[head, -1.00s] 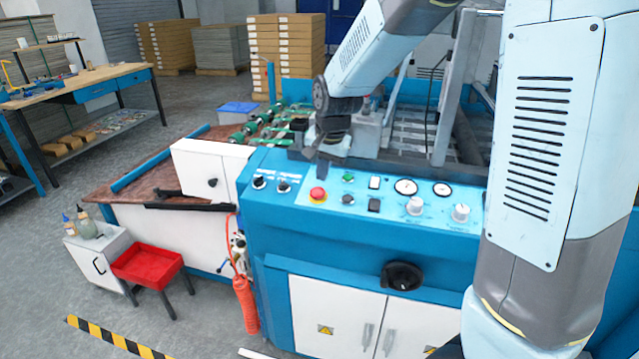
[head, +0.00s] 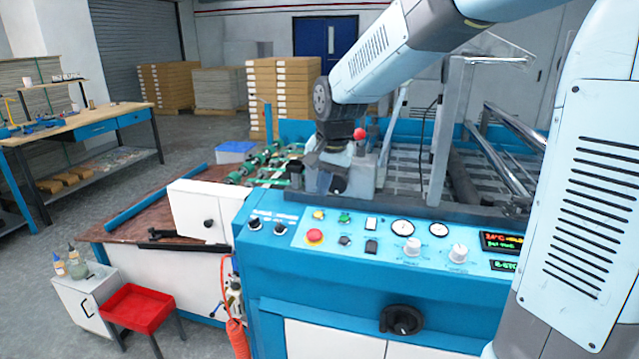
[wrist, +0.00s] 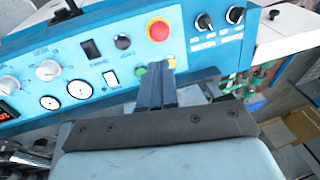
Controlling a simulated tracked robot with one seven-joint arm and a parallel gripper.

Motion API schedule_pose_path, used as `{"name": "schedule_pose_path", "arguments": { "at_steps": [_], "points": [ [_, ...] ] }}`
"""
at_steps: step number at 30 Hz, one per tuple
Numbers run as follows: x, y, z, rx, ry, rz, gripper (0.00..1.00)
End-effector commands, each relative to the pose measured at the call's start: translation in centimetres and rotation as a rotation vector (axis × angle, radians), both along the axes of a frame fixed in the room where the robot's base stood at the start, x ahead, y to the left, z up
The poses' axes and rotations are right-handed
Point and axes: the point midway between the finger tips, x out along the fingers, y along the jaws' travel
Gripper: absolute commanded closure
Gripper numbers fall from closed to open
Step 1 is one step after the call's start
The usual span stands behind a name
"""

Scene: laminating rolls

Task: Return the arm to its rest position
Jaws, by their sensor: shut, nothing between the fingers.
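My gripper (head: 325,168) hangs above the back edge of the blue machine's control panel (head: 380,243), left of its middle. In the wrist view the two dark fingers (wrist: 156,88) lie together, shut and empty, with the panel beyond them. My arm reaches in from the right side of the head view, its last link sloping down to the left. The red emergency button (head: 314,236) is below the gripper in the head view and beyond the fingertips in the wrist view (wrist: 158,30). Whether the fingers touch anything is hard to tell, but they look clear of the panel.
The panel carries knobs, two gauges and a lit display (head: 502,241). Behind it are rollers and a grey upright frame (head: 450,120). A white box (head: 207,212) stands left of the panel.

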Motion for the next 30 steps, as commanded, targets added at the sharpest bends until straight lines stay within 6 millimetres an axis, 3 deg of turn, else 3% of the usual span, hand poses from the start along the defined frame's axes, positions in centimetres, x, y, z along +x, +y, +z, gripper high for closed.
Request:
{"name": "schedule_pose_path", "arguments": {
  "at_steps": [8,18,30],
  "points": [
    [-3.3,-3.9,2.7,-0.014,-0.049,0.049,1.0],
    [-10.9,-10.3,5.8,-0.078,-0.141,0.159,1.0],
    [-20.1,-15.2,6.3,-0.195,-0.232,0.276,1.0]
  ]
}}
